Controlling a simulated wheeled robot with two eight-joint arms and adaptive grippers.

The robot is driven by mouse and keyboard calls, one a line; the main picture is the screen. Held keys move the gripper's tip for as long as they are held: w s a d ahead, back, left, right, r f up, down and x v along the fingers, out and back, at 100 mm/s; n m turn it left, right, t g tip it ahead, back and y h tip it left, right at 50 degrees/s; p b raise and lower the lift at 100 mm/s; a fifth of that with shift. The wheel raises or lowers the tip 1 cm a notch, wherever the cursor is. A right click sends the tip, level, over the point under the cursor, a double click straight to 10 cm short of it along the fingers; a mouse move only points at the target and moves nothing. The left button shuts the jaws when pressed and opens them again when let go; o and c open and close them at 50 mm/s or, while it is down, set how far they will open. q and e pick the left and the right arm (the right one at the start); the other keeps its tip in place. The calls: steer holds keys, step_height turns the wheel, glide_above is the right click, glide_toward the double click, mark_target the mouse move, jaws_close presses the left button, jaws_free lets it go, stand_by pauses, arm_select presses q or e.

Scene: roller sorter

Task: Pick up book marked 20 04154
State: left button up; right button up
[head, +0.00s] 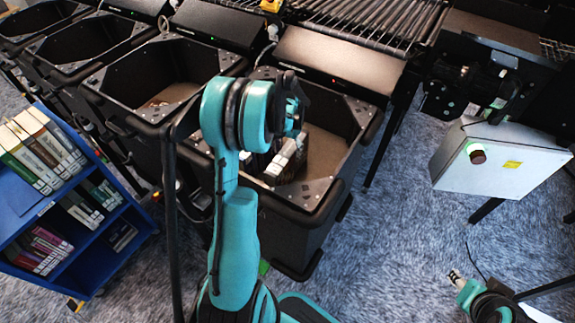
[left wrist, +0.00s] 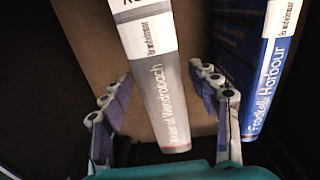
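A grey and white book (left wrist: 160,85) with a thin red band stands spine-up in the left wrist view. Its top label is cut off by the frame edge, so I cannot read the number 20 04154. My left gripper (left wrist: 162,100) is open, one finger on each side of this book, with gaps visible. My right gripper (head: 458,279) is low at the right, too small to judge.
More black bins (head: 165,80) stand in a row to the left. A blue book cart (head: 75,215) with several books is at the far left. A roller conveyor (head: 365,20) lies behind the bin. A grey control box (head: 500,160) hangs right. Carpet is clear between.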

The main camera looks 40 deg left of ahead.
arm_select(q)
jaws_close()
